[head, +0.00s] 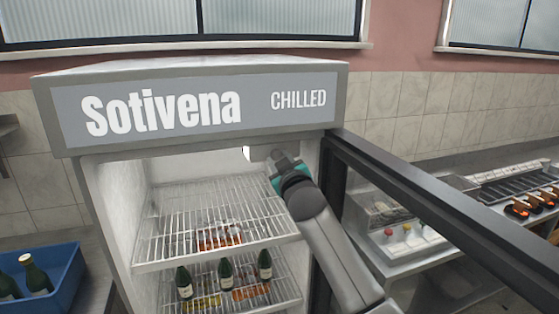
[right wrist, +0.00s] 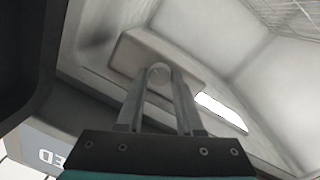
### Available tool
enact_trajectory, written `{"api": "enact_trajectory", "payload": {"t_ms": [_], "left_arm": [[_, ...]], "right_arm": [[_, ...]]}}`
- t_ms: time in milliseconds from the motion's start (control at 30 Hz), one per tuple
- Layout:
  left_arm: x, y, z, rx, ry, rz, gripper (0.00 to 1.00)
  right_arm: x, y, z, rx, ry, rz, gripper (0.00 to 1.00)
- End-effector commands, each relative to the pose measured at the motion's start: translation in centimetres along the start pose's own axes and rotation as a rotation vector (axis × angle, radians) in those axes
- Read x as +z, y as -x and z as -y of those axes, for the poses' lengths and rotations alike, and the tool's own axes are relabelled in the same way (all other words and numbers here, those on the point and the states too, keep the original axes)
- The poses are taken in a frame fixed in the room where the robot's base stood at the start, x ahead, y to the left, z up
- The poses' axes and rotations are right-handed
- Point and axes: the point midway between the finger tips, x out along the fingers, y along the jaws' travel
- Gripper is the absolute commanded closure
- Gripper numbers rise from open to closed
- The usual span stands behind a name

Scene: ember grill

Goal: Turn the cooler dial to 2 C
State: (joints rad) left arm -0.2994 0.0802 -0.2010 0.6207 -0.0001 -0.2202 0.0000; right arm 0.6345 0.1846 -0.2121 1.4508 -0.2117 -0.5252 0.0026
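The cooler (head: 62,116) stands open, with a "Sotivena CHILLED" sign across its top. My right gripper (head: 276,156) reaches inside, under the top right of the opening. In the right wrist view its two fingers (right wrist: 160,78) are apart and point at a pale housing (right wrist: 135,55) on the cooler's inner wall. A small rounded grey piece, seemingly the dial (right wrist: 159,71), shows between the fingertips. I cannot tell whether the fingers press on it. No dial marks or numbers are readable. The dial is hidden in the head view. My left gripper is out of view.
The cooler door (head: 420,197) stands open to the right of my right arm. Wire shelves (head: 165,235) hold several bottles below the gripper. A blue crate (head: 65,272) with bottles is at the left. A grill (head: 500,186) with skewers is at the right.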

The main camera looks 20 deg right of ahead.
Motion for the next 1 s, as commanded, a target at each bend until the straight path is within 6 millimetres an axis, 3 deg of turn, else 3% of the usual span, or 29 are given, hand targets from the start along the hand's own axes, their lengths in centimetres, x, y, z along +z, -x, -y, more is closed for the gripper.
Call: {"api": "enact_trajectory", "payload": {"t_ms": [33,267,667,1000], "left_arm": [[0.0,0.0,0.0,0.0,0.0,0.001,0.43],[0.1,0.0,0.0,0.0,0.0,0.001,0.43],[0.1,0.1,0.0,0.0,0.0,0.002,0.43],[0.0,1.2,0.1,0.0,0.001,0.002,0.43]], "right_arm": [[0.0,0.0,0.0,0.0,0.0,0.0,0.74],[0.0,0.0,0.0,0.0,0.0,0.0,0.99],[0.0,0.0,0.0,-0.001,-0.016,0.002,1.0],[-0.1,0.0,0.0,-0.008,-0.188,0.016,1.0]]}}
